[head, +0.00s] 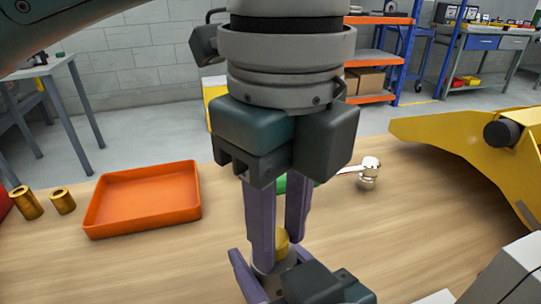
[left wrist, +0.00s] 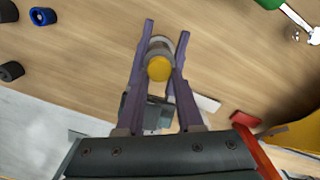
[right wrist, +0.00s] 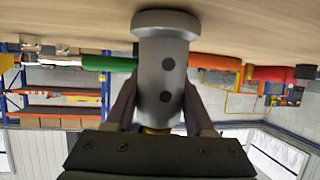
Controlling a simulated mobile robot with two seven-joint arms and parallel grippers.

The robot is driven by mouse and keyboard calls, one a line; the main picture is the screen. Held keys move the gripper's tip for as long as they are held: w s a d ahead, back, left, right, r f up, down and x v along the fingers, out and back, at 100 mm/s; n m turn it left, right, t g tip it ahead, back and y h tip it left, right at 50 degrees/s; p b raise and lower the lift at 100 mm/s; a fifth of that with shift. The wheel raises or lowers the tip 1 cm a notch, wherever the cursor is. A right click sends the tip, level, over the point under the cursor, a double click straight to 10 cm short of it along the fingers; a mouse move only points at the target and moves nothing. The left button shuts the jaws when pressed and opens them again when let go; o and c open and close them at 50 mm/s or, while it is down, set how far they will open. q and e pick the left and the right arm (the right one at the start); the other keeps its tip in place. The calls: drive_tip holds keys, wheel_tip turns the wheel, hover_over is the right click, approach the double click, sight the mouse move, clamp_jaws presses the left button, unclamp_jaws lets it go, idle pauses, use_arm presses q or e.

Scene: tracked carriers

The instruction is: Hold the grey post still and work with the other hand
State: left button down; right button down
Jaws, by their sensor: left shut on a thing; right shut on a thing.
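The grey post (head: 264,267) stands on the wooden bench, its upper end showing low in the head view. In the right wrist view the post (right wrist: 162,70) appears inverted, with a wide round foot and two dark holes in its side. A round yellow piece (head: 282,241) sits at its top; it also shows in the left wrist view (left wrist: 159,68). My left gripper (head: 279,252) comes down from above, its fingers closed around the yellow piece. My right gripper (right wrist: 160,92) is closed from the side on the post. The exact contact of the left fingertips is partly hidden.
An orange tray (head: 95,216) and two brass sleeves (head: 44,203) are on the left. A chrome-headed tool (head: 368,170) with a green handle (left wrist: 270,3) lies behind the post. A large yellow part (head: 445,131) fills the right side. Bare bench lies between tray and post.

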use_arm(q)
drive_tip(key=shift+w+a+f, duration=0.1)
drive_tip(key=shift+a, duration=0.05)
use_arm(e)
drive_tip(key=shift+w+a+r, duration=0.1)
drive_tip(key=shift+r, duration=0.2)
use_arm(q)
drive_tip(key=m, duration=0.4)
drive_tip(key=shift+w, duration=0.1)
drive_tip(key=m, duration=0.5)
drive_tip(key=shift+m, duration=0.3)
use_arm(e)
drive_tip(key=shift+a, duration=0.15)
use_arm(q)
drive_tip(key=shift+d, duration=0.2)
drive_tip(key=shift+r+m, duration=0.2)
drive_tip(key=shift+m, duration=0.1)
use_arm(e)
drive_tip(key=shift+s+f, duration=0.1)
drive_tip(key=shift+s, duration=0.1)
